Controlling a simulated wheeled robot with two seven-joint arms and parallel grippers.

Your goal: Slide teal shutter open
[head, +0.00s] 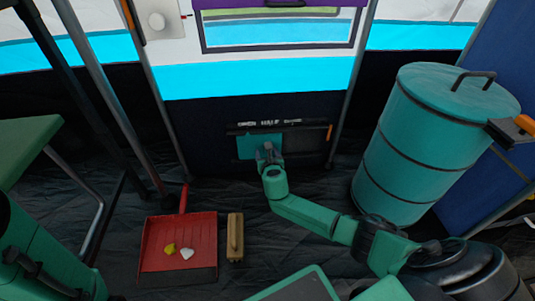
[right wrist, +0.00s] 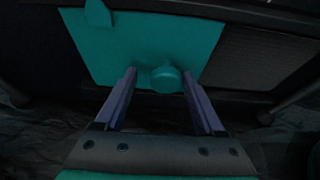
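The teal shutter (head: 250,147) sits at the left part of a low, wide vent frame in the dark lower wall. Dark mesh shows to its right. In the right wrist view the teal panel (right wrist: 130,45) carries a round teal knob (right wrist: 166,79). My right gripper (head: 267,153) is in front of the shutter. Its two fingers (right wrist: 160,76) are open, with the knob between their tips, nearer the right finger; I cannot tell whether they touch. My left gripper is not in view.
White lettering (head: 268,122) runs along the frame's top, with an orange mark (head: 329,132) at its right end. A red dustpan (head: 150,240) and a brush (head: 235,238) lie on the floor. A large teal drum (head: 420,150) stands right; a green table (head: 25,145) stands left.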

